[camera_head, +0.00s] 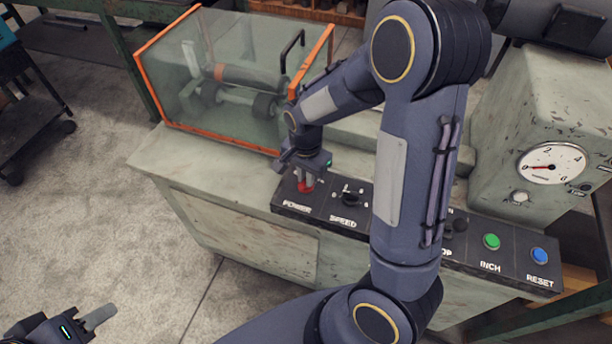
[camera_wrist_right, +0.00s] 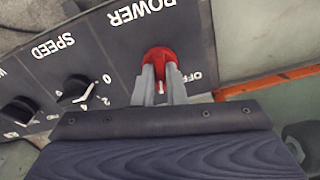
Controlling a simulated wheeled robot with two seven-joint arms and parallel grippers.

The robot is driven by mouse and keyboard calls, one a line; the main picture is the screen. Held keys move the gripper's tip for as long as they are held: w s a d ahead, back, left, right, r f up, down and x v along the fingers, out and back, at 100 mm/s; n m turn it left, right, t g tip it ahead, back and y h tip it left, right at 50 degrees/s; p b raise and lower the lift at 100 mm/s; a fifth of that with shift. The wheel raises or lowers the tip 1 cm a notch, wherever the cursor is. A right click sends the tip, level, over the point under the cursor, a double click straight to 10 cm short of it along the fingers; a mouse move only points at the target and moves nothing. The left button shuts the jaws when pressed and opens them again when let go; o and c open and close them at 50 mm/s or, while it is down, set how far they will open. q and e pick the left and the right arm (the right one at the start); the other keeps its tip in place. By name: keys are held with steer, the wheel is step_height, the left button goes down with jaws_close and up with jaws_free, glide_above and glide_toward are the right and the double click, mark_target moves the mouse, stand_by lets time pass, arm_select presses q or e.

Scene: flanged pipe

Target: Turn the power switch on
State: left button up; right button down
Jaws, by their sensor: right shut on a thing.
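The red power switch (camera_head: 305,187) sits at the left end of the black control panel (camera_head: 323,216), above the POWER label. In the right wrist view the red switch (camera_wrist_right: 160,54) stands beside an OFF label. My right gripper (camera_head: 307,178) is at the switch, and its two fingers (camera_wrist_right: 162,84) are shut on it. The fingers hide part of the switch, so I cannot tell its exact setting. My left gripper (camera_head: 95,320) is at the lower left, away from the panel. Only part of it shows, and its opening is unclear.
A SPEED knob (camera_head: 350,199) is just right of the switch. A green button (camera_head: 491,241) and a blue RESET button (camera_head: 538,255) are further right. A clear guard with an orange frame (camera_head: 215,141) stands behind the panel. A gauge (camera_head: 552,163) is at the right.

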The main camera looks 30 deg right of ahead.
steer(key=m, duration=0.2)
steer(key=shift+r+m+p, duration=0.1)
steer(key=shift+m+p, duration=0.2)
steer(key=shift+m, duration=0.1)
steer(key=shift+m+p, duration=0.6)
steer(key=shift+m, duration=1.3)
steer(key=c, duration=1.5)
jaws_free()
step_height(320, 180, up, 8)
steer(key=shift+f+p, duration=0.15)
steer(key=shift+p, duration=0.25)
